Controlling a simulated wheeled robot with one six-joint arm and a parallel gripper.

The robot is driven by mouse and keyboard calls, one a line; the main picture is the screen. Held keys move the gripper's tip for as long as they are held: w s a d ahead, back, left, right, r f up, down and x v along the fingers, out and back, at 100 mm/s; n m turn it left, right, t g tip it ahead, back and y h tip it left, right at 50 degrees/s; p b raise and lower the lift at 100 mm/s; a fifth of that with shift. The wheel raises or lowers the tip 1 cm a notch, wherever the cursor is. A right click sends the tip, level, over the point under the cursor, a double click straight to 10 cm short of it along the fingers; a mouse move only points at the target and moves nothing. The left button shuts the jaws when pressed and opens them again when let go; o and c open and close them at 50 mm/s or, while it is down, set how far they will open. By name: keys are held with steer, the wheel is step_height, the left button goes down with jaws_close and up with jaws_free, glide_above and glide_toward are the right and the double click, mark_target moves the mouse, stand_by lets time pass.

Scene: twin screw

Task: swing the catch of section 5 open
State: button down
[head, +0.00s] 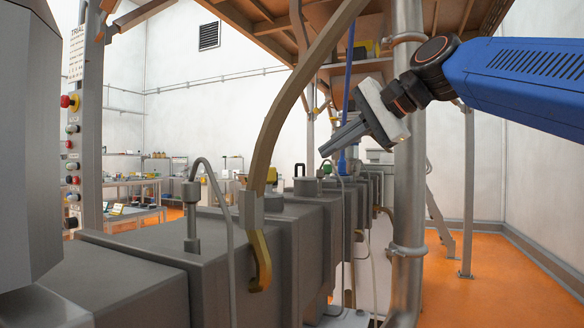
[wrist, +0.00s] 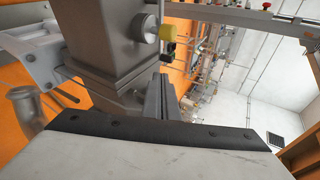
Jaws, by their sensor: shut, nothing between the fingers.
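My gripper (head: 324,151) is shut and empty. It is raised above the far part of the grey barrel and points down to the left. In the wrist view its closed fingers (wrist: 159,98) stand up in the middle, touching nothing that I can make out. The barrel (head: 245,218) is a row of grey block sections running away from me. A brass hook-shaped catch (head: 261,262) hangs on the near side of a close section. Another small brass hook (head: 386,211) shows farther along. I see no section numbers, so I cannot tell which catch belongs to section 5.
A steel pipe (head: 408,200) stands upright right of the barrel, close to my arm. Orange floor (head: 450,285) lies free at right.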

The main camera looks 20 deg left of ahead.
steer(key=x, duration=1.2)
steer(key=shift+w+a+r, duration=0.1)
steer(key=shift+a+r, duration=0.1)
steer(key=shift+r, duration=0.2)
steer(key=shift+w+a, duration=0.3)
steer(key=shift+a, duration=0.55)
steer(key=shift+a, duration=0.15)
